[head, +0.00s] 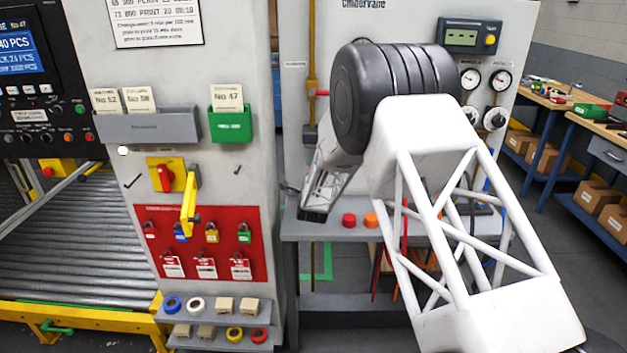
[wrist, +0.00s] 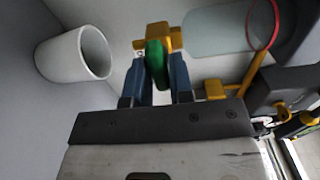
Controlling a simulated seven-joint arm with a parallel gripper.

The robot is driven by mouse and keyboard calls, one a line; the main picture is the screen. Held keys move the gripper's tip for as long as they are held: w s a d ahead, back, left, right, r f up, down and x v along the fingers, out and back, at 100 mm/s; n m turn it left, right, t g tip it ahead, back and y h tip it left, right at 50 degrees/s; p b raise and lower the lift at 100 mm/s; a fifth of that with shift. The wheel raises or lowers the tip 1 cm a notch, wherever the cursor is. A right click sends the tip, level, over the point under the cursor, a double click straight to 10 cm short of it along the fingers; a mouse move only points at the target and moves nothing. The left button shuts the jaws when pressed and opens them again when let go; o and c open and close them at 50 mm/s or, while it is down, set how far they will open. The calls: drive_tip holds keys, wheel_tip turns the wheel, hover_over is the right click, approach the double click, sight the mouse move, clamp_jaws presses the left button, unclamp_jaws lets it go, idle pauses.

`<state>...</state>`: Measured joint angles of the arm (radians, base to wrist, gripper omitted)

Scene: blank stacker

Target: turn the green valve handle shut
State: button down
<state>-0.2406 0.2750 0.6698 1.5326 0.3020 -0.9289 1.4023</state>
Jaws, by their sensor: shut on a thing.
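The green valve handle (wrist: 155,64) shows in the wrist view, edge-on, in front of a yellow valve body (wrist: 158,37). My gripper (wrist: 157,72) has one blue finger on each side of the handle and is shut on it. The handle's far end is partly hidden against the valve body. In the head view, my arm covers this spot, so the green handle and my fingertips cannot be made out there.
In the wrist view, a white cylinder (wrist: 72,56) stands left of the valve, and a grey-green cylinder (wrist: 218,30) and a yellow pipe (wrist: 256,72) lie to its right. The head view shows gauges (head: 470,78) and a grey shelf with red and orange buttons (head: 349,220).

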drive_tip(key=c, duration=1.1)
unclamp_jaws()
drive_tip(key=shift+s, duration=0.15)
drive_tip(key=s, duration=0.7)
drive_tip(key=shift+s, duration=0.25)
drive_tip(key=shift+r, duration=0.1)
